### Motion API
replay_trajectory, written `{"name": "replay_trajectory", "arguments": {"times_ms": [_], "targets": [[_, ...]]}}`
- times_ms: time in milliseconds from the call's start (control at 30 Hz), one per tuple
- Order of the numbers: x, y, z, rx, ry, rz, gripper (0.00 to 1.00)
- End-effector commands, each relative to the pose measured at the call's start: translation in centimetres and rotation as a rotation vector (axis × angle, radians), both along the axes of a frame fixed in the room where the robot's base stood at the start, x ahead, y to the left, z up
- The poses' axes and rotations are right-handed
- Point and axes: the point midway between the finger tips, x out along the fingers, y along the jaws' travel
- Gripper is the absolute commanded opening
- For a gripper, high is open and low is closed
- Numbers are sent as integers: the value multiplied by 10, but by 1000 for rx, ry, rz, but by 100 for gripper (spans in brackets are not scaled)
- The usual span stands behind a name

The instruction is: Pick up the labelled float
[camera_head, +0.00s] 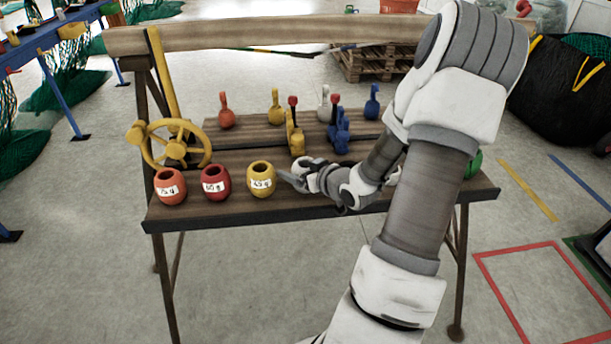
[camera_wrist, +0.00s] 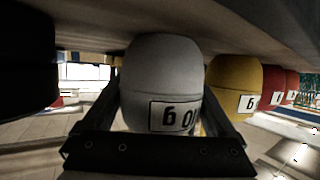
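In the head view my gripper (camera_head: 293,179) is low over the table's front edge, just right of a yellow float (camera_head: 261,178) labelled "45 g". My gripper and arm hide the grey float there. A red float (camera_head: 214,184) and an orange float (camera_head: 170,187), both labelled, stand further left.
A yellow handwheel (camera_head: 170,145) stands at the table's left end. Several handled pieces, including a blue one (camera_head: 372,103), stand behind. A green float (camera_head: 474,164) is partly hidden by my arm. The wooden table (camera_head: 230,208) has little free room near the gripper.

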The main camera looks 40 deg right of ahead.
Motion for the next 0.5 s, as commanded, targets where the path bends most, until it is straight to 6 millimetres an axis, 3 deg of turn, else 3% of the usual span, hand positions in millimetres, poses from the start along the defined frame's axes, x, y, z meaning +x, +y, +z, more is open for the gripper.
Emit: {"name": "replay_trajectory", "arguments": {"times_ms": [33,300,500], "targets": [[0,0,0,0,0,0,80],[0,0,0,0,0,0,32],[0,0,0,0,0,0,29]]}}
